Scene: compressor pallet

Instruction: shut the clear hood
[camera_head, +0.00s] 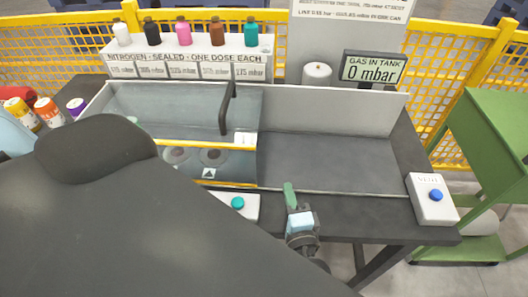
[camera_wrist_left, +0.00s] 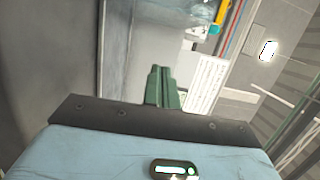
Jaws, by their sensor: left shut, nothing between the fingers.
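The clear hood (camera_head: 180,108) stands over the left part of the grey bench, with a dark upright handle (camera_head: 227,108) at its right side. A yellow strip runs along its lower front, and round dark items show through it. The bay right of the hood (camera_head: 330,160) is uncovered and looks empty. My left gripper (camera_head: 289,194) is in front of the bay's front edge, right of the hood and apart from the handle. Its green fingers are shut and empty, as the left wrist view also shows (camera_wrist_left: 162,88). My right gripper is not in view.
A white box with a green button (camera_head: 238,203) sits left of the gripper; one with a blue button (camera_head: 436,195) is at the right corner. Bottles stand on a shelf (camera_head: 190,44) behind. The gauge display (camera_head: 374,69) reads 0 mbar. A green cart (camera_head: 490,135) stands right.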

